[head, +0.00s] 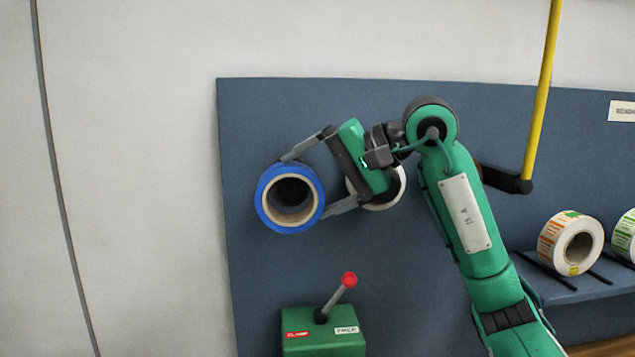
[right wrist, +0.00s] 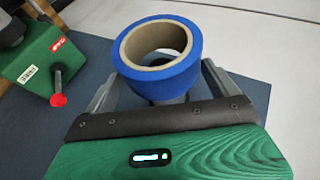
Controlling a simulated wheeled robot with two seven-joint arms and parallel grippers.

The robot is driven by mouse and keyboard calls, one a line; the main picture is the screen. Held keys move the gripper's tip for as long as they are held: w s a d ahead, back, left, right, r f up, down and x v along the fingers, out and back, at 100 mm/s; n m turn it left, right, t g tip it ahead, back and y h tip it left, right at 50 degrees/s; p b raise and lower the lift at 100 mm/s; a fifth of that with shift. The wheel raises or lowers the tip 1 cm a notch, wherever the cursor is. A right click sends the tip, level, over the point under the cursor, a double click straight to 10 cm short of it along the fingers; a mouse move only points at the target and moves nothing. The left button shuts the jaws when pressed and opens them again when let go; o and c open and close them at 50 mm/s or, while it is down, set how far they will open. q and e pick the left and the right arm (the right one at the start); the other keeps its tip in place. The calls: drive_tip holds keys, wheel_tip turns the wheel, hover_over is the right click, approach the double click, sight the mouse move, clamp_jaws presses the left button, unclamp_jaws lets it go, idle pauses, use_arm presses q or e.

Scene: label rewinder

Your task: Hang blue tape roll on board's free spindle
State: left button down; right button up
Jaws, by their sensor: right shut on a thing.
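The blue tape roll (head: 264,208) has a pale core and is in front of the board's left part in the head view. My right gripper (head: 307,185) is shut on it, one finger at its upper edge and one at its lower right. In the right wrist view the blue roll (right wrist: 180,80) sits between the finger tips. The blue-grey board (head: 400,275) stands behind. A dark round shape shows inside the roll's core; I cannot tell whether it is the free spindle or the core's shaded inside. My left gripper is not in view.
A white roll (head: 397,190) is on the board behind my right gripper, partly hidden. A green box with a red-knobbed lever (head: 325,340) is below. A yellow bar (head: 543,90) rises at right. Label rolls (head: 552,245) rest on a shelf (head: 570,288) at right.

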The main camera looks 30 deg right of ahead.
drive_tip(key=shift+w+d+p, duration=0.2)
drive_tip(key=shift+w+d, duration=0.2)
drive_tip(key=shift+w, duration=0.4)
drive_tip(key=shift+w+d+p, duration=0.2)
drive_tip(key=shift+w+d, duration=0.15)
drive_tip(key=shift+w, duration=0.5)
drive_tip(key=shift+w+d+p, duration=0.2)
drive_tip(key=shift+w+d, duration=0.2)
drive_tip(key=shift+w, duration=0.4)
drive_tip(key=o, duration=0.8)
drive_tip(key=shift+o, duration=0.2)
drive_tip(key=s+d+r+p, duration=0.1)
drive_tip(key=s+d+r, duration=0.1)
drive_tip(key=d+r, duration=0.2)
drive_tip(key=shift+s+d+p, duration=0.3)
drive_tip(key=shift+d, duration=0.05)
